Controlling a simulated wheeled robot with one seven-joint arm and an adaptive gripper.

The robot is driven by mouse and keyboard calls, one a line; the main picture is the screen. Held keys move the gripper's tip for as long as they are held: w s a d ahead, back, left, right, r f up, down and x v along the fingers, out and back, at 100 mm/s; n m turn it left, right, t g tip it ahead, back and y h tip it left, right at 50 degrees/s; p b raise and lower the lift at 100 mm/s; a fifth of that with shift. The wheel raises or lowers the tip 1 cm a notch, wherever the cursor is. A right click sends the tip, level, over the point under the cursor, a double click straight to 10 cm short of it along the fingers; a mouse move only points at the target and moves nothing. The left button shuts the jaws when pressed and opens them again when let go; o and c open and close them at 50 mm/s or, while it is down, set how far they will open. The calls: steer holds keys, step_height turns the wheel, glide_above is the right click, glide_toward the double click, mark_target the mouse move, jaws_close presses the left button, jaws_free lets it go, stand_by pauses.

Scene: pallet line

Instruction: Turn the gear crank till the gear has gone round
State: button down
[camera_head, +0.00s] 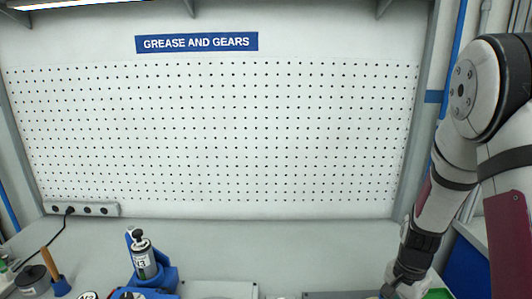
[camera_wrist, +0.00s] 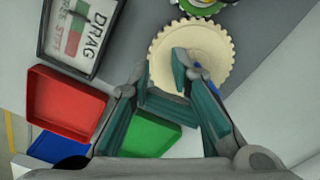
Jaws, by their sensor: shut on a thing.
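In the wrist view, a cream toothed gear (camera_wrist: 218,48) lies beyond my gripper (camera_wrist: 163,75), whose teal-lined fingers reach over its lower left edge. My gripper is shut on the gear crank, whose handle is mostly hidden between and behind the fingers. A small blue part shows beside the right finger. In the head view my gripper (camera_head: 400,284) is at the bottom edge, right of centre, and the gear cannot be made out clearly there.
In the wrist view, a red tray (camera_wrist: 66,98), a green tray (camera_wrist: 150,137) and a framed drag gauge (camera_wrist: 82,32) lie around the gear. In the head view, a grease canister (camera_head: 143,259) stands in a blue holder at left. The bench's back middle is clear.

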step_height(320, 180, up, 6)
steer(key=p, duration=0.2)
steer(key=shift+w+p, duration=0.15)
steer(key=shift+p, duration=0.2)
steer(key=s+a+r+n+t, duration=0.2)
steer(key=s+a+r+n, duration=0.15)
steer(key=r, duration=0.55)
steer(key=s+a+r+n+t, duration=0.1)
steer(key=s+a+r+n, duration=0.2)
steer(key=r, duration=0.6)
steer(key=s+a+r+n+t, duration=0.1)
steer(key=s+a+r+n, duration=0.1)
steer(key=s+r, duration=0.2)
steer(key=s+a+r+n+t, duration=0.1)
steer(key=s+a+r+n, duration=0.2)
steer(key=s, duration=0.6)
steer(key=shift+s+a+r+t, duration=0.3)
steer(key=shift+s+r+t, duration=0.1)
steer(key=shift+r, duration=0.45)
steer(key=c, duration=2.4)
jaws_free()
steer(key=shift+n, duration=0.25)
